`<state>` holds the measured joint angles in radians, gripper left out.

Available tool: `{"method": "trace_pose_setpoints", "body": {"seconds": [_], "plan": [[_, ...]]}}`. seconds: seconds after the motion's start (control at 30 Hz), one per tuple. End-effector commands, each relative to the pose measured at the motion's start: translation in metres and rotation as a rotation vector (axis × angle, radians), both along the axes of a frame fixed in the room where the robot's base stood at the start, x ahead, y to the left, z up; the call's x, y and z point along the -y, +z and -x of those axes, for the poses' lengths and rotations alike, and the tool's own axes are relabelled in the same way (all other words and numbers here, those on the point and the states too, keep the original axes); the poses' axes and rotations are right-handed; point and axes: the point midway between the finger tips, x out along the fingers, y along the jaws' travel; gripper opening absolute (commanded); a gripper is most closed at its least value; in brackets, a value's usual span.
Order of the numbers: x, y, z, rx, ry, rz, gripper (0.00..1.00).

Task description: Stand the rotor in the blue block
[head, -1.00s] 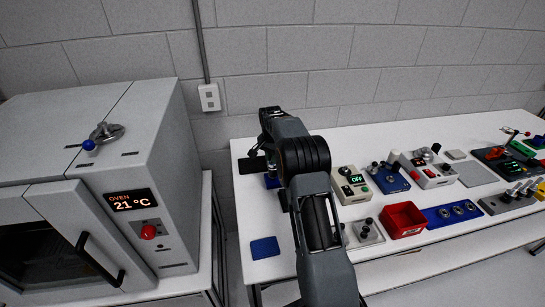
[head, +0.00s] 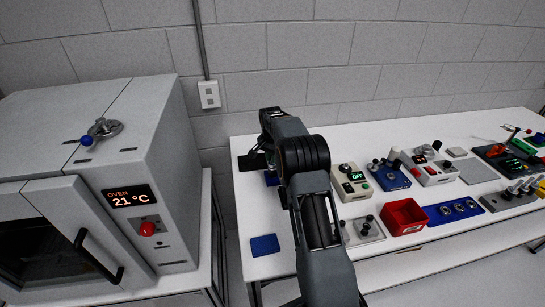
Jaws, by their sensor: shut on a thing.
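My gripper (head: 256,161) is at the left end of the white table, beside the dark wrist of my arm. It is small and dark here. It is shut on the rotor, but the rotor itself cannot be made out. A blue block (head: 271,179) shows partly just below the gripper, with my arm covering its right side. I cannot tell whether the rotor touches it.
A flat blue pad (head: 264,244) lies at the table's front left. Right of my arm are control boxes (head: 352,181), a red bin (head: 404,215) and a blue strip with round holes (head: 452,211). An oven (head: 150,190) stands at left.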

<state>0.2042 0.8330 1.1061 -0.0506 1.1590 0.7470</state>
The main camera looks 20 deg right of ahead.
Motion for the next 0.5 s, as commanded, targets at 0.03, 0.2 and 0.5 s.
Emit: {"method": "trace_pose_setpoints", "body": {"seconds": [0.03,0.2,0.5], "plan": [[0.0001,0.0016,-0.0005,0.003,0.000,0.000,0.00],[0.0000,0.0017,-0.0004,0.003,0.000,0.000,0.19],[0.0001,0.0015,-0.0003,0.002,0.000,0.001,0.45]]}}
